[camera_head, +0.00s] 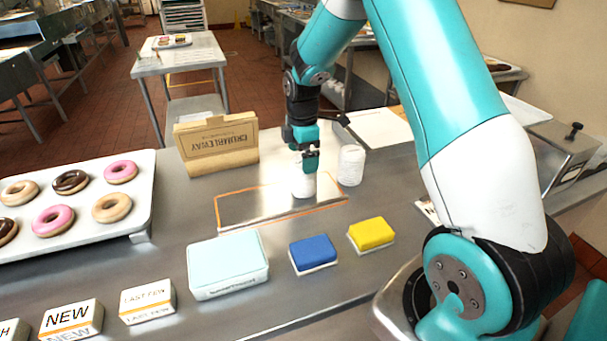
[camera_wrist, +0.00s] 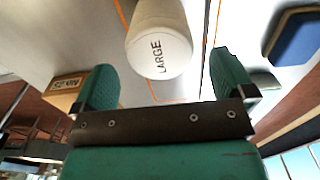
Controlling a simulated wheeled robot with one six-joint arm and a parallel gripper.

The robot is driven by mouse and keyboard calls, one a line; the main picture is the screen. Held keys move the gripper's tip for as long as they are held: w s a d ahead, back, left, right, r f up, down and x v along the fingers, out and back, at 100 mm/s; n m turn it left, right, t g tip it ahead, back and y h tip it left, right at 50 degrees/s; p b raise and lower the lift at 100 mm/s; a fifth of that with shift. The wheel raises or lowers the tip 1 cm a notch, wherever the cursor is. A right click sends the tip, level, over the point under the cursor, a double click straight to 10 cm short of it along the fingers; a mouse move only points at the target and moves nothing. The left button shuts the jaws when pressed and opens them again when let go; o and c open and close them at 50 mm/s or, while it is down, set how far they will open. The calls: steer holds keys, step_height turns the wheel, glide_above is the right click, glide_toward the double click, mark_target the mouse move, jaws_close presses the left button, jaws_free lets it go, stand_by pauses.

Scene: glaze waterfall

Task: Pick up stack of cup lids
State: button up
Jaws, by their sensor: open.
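A smooth white cylinder (camera_head: 304,186) stands upright inside the orange outline on the steel counter. In the wrist view the white cylinder (camera_wrist: 160,38) shows the word LARGE on its end. A white ribbed stack (camera_head: 351,166), which looks like stacked lids, stands upright just right of the outline. I cannot tell for certain which of the two is the stack of cup lids. My gripper (camera_head: 309,162) points down directly above the smooth cylinder. In the wrist view my gripper (camera_wrist: 163,72) is open, its teal fingers apart with the cylinder seen between and beyond them. Contact is not visible.
A cardboard box (camera_head: 217,145) stands left of the outline, and a donut tray (camera_head: 84,184) lies farther left. Light-blue (camera_head: 228,264), blue (camera_head: 313,254) and yellow (camera_head: 371,235) blocks sit in front. Small signs (camera_head: 148,301) line the front left. Bare counter lies between.

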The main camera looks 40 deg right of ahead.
mark_target(304, 177)
steer(key=shift+d+f+p, duration=0.1)
steer(key=shift+f+p, duration=0.7)
steer(key=shift+f, duration=1.55)
steer(key=c, duration=0.9)
steer(key=shift+c, duration=0.2)
